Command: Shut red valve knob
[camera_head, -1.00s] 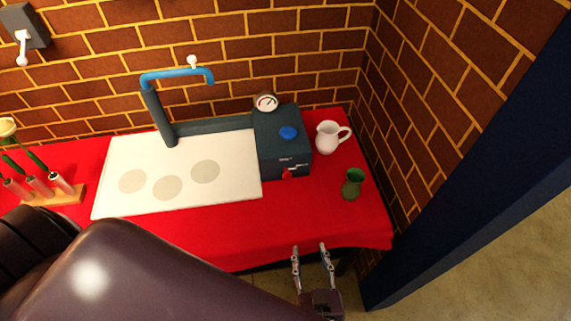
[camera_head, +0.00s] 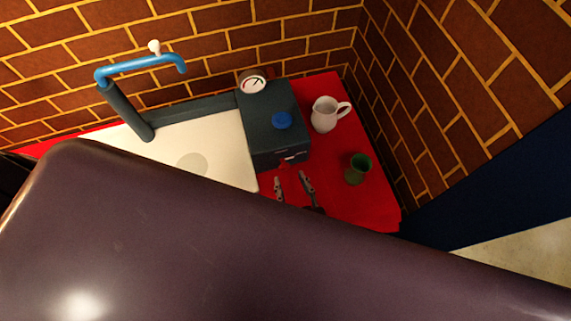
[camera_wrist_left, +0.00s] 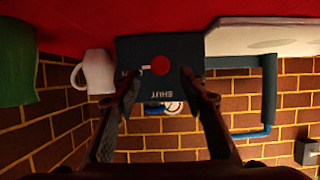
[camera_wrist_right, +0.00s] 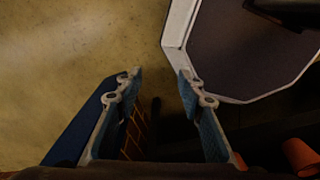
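The red valve knob (camera_wrist_left: 159,65) is a round red disc on the front of a dark box (camera_wrist_left: 135,50), with white lettering beside it, including "SHUT". In the head view the dark box (camera_head: 262,132) stands at the right end of the white board, and only a little red of the knob shows on its front. My left gripper (camera_head: 293,183) is open in front of the box. In the left wrist view its fingers (camera_wrist_left: 162,80) point at the box, with the knob between and beyond the tips; contact cannot be told. My right gripper (camera_wrist_right: 160,72) is open and empty above the floor.
A white pitcher (camera_head: 323,115) and a green cup (camera_head: 357,168) stand right of the box. A blue pipe (camera_head: 140,64) rises at left. Brick walls close off the back and right.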

